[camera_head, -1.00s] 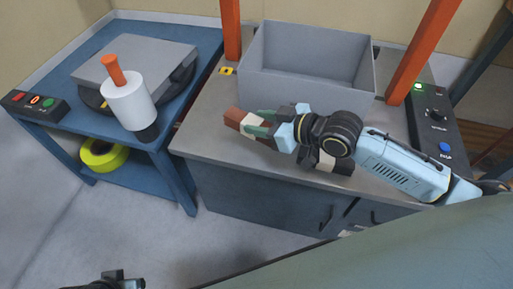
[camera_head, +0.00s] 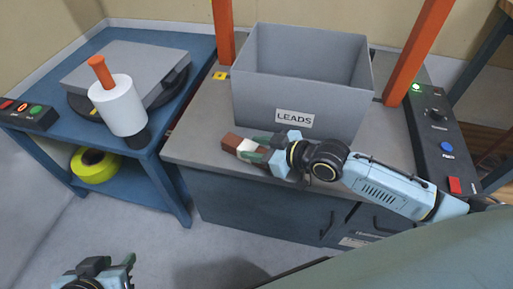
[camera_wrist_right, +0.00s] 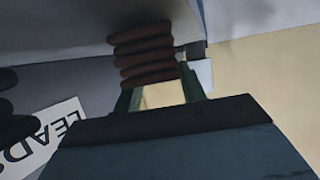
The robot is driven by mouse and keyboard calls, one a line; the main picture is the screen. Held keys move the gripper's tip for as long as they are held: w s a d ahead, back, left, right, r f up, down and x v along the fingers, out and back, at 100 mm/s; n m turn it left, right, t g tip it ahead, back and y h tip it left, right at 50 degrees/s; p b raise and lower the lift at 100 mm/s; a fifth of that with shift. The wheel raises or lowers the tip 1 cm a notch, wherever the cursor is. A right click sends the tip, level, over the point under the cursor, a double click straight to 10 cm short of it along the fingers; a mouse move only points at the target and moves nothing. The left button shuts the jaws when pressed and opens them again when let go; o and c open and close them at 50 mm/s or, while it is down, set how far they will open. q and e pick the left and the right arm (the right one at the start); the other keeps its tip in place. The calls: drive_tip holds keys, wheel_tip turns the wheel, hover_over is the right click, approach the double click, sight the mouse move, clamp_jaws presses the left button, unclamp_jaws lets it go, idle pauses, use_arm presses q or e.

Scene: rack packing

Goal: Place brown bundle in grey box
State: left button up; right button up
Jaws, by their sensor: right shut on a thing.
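The brown bundle (camera_head: 232,142) has a cream band around its middle. My right gripper (camera_head: 254,151) is shut on it at the band, just in front of the grey box's lower left part. In the right wrist view the bundle (camera_wrist_right: 145,55) shows as several dark brown strands between the green fingers. The grey box (camera_head: 258,98) is open at the top, stands on the grey worktop and carries a "LEADS" label (camera_head: 294,119). The bundle is outside the box. My left gripper (camera_head: 112,266) is low at the left, away from the worktop, its opening unclear.
Orange posts (camera_head: 417,55) rise on both sides of the box. A control panel (camera_head: 440,135) lies right of it. A blue table (camera_head: 185,110) at left holds a grey plate device (camera_head: 125,68) and a white spool (camera_head: 120,105); a yellow roll (camera_head: 97,165) sits below.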

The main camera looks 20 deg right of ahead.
idle(0.4)
drive_tip(key=o, duration=1.1)
drive_tip(key=shift+f, duration=0.1)
